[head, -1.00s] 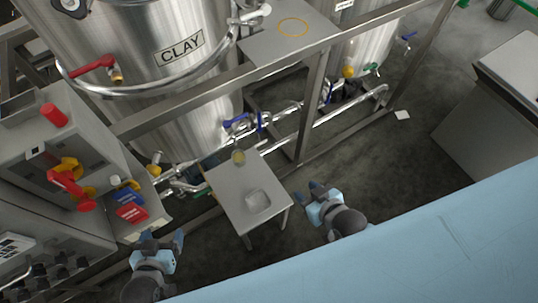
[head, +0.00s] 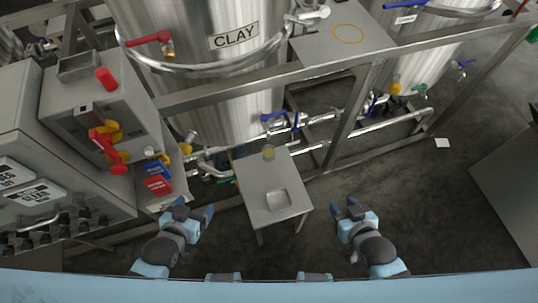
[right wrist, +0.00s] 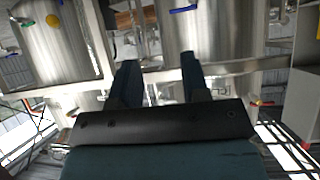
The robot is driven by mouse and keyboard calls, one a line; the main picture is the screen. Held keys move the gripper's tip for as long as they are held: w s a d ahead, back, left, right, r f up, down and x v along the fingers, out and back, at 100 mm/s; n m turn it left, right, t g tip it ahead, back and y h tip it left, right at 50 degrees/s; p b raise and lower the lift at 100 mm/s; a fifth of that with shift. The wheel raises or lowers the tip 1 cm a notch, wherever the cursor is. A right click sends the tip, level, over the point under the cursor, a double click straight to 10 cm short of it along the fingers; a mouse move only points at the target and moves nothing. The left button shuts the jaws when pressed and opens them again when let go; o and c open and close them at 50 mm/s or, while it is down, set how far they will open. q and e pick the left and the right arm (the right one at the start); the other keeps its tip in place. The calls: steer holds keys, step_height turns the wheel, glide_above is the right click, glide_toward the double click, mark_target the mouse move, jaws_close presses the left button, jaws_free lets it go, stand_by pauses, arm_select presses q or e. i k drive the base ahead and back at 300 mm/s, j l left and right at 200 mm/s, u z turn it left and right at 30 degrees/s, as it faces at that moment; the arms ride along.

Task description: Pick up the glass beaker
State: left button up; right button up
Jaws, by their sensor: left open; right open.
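A grey control cabinet (head: 60,140) stands left.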

mark_target(268, 150)
steer(key=k+j+u, duration=0.1)
steer(key=j+u, duration=0.15)
steer(key=k+j+u, duration=0.1)
steer(key=j+u, duration=0.15)
steer(key=k+j+u, duration=0.2)
steer(key=j, duration=0.15)
steer(key=i+l+u, duration=0.15)
steer(key=i, duration=0.4)
